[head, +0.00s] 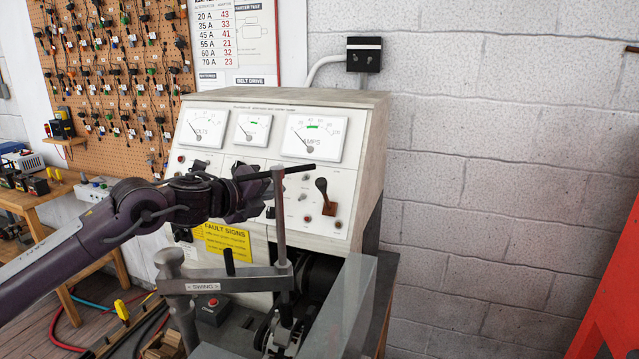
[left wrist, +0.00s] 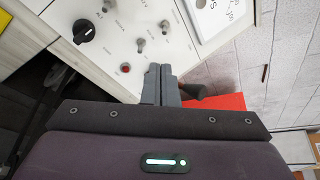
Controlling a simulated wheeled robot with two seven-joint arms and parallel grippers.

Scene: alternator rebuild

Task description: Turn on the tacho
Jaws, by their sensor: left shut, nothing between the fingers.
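The test bench's sloped white panel (head: 335,190) carries a small middle gauge (head: 253,129), whose label I cannot read, between the VOLTS gauge (head: 202,128) and the AMPS gauge (head: 313,138). Below are small toggle switches and knobs. My left gripper (head: 262,192) is in front of the lower panel, partly behind a black bar. In the left wrist view, its fingers (left wrist: 161,84) are shut and empty. Beyond them are a toggle (left wrist: 140,43), another toggle (left wrist: 165,27), a red button or lamp (left wrist: 125,68) and a black knob (left wrist: 85,32). I cannot tell which control is the tacho's.
A black-handled lever (head: 323,194) stands out from the panel's right side. A post with a black crossbar (head: 295,170) and the SWING arm (head: 225,284) stand before the panel. A yellow FAULT SIGNS label (head: 226,240) is below. A red surface (head: 612,300) is at far right.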

